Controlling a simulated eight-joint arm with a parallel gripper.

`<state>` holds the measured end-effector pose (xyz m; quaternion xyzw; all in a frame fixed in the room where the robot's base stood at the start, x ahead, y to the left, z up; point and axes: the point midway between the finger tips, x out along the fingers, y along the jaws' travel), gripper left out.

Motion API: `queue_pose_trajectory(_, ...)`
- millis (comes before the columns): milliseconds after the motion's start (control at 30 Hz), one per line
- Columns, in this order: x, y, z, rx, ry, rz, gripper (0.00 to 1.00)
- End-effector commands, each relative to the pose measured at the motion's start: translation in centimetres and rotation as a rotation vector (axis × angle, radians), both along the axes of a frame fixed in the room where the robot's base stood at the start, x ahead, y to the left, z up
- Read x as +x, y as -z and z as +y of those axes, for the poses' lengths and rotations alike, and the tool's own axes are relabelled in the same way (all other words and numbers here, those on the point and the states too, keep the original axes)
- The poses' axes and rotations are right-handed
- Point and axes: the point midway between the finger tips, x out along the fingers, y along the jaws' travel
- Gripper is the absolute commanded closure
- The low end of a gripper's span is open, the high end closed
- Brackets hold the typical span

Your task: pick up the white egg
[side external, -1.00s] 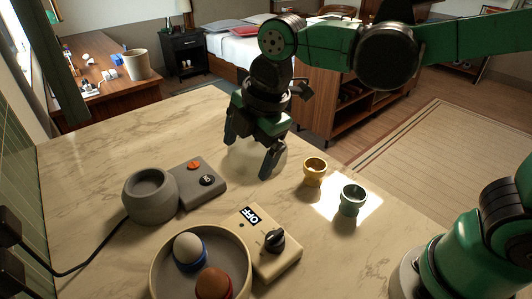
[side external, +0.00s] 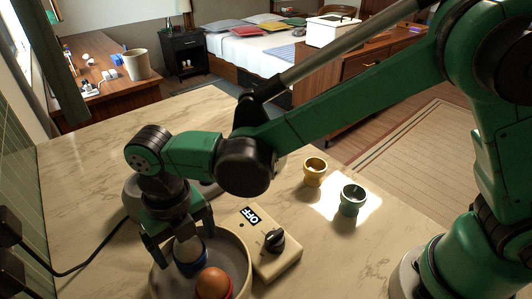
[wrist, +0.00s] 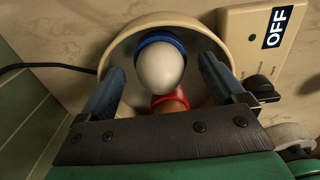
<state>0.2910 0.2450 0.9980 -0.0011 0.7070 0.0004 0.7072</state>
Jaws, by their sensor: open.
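The white egg (side external: 187,250) sits in a blue holder (side external: 190,266) inside a round bowl-shaped pan (side external: 246,262). In the wrist view the white egg (wrist: 160,68) is near the middle, with the blue ring (wrist: 160,40) at its far edge. My gripper (side external: 186,250) is above the pan, pointing down, with one finger on each side of the egg. In the wrist view my gripper (wrist: 160,82) is open, with a gap between each finger and the egg. A brown egg (side external: 213,282) sits in a red holder beside it.
The pan joins a cream control box (side external: 262,245) with a black knob and an OFF label. A yellow cup (side external: 314,171) and a teal cup (side external: 352,199) stand to the right. A tiled wall (side external: 20,180) and a black cable (side external: 90,262) are at left.

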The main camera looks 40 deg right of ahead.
Motion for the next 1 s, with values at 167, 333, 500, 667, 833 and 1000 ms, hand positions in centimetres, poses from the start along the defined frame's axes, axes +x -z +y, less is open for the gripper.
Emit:
queue_pose_trajectory(167, 0.0, 0.3, 0.0, 0.0, 0.001, 0.0, 0.1)
queue_pose_trajectory(333, 0.0, 0.3, 0.0, 0.0, 0.002, -0.001, 0.27)
queue_pose_trajectory(500, 0.0, 0.3, 0.0, 0.0, 0.002, -0.001, 0.68)
queue_pose_trajectory(667, 0.0, 0.3, 0.0, 0.0, 0.002, -0.001, 0.68)
queue_pose_trajectory(833, 0.0, 0.1, 0.0, 0.0, 0.002, -0.001, 0.68)
queue_pose_trajectory(1000, 0.0, -1.0, 0.0, 0.0, 0.002, -0.001, 0.68)
